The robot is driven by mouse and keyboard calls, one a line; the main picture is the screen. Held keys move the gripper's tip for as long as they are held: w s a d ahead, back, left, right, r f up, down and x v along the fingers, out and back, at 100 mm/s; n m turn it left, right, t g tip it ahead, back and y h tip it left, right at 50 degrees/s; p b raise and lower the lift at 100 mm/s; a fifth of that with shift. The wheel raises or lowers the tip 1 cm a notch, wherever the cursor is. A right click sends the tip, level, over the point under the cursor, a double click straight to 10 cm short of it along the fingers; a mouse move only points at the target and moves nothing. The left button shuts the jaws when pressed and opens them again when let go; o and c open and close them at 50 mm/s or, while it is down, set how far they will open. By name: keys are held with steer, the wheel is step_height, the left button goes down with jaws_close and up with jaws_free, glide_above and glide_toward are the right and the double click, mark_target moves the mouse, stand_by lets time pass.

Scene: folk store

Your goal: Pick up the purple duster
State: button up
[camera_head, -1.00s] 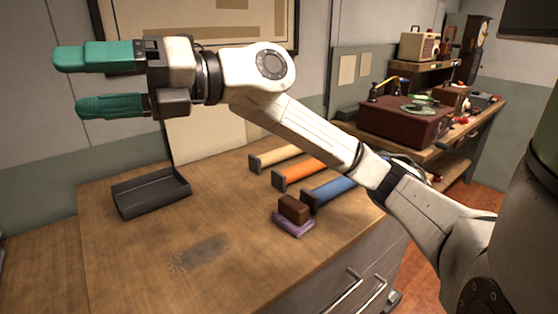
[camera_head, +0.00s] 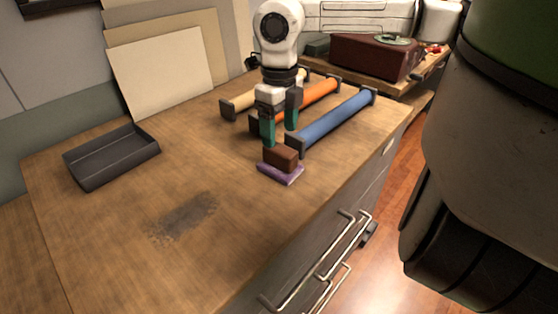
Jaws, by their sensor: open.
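The purple duster (camera_head: 281,173) lies on the wooden counter near its front edge, with a brown block-shaped top (camera_head: 281,157) on a purple base. My gripper (camera_head: 280,143) points straight down above it, its two green fingers apart. The left finger comes down by the left rear side of the brown top; the right finger is behind and right of it. I cannot tell whether either finger touches it. Nothing is held between the fingers.
A dark tray (camera_head: 110,157) sits at the left. A grey dusty smudge (camera_head: 183,216) marks the counter. The front left of the counter is clear.

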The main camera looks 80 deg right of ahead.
mark_target(280, 148)
steer(key=shift+s+a+f, duration=0.1)
steer(key=shift+a+f, duration=0.15)
steer(key=shift+f, duration=1.25)
steer(key=shift+s+a+f, duration=0.1)
steer(key=shift+a+f, duration=0.1)
steer(key=shift+f, duration=1.3)
steer(key=c, duration=1.1)
steer(key=shift+r, duration=0.15)
steer(key=shift+r, duration=0.55)
steer(key=s+a+r, duration=0.4)
steer(key=s+r, duration=0.7)
steer(key=s, duration=0.2)
steer(key=shift+s+r+b, duration=0.15)
steer(key=shift+r+b, duration=0.2)
steer(key=shift+b, duration=0.05)
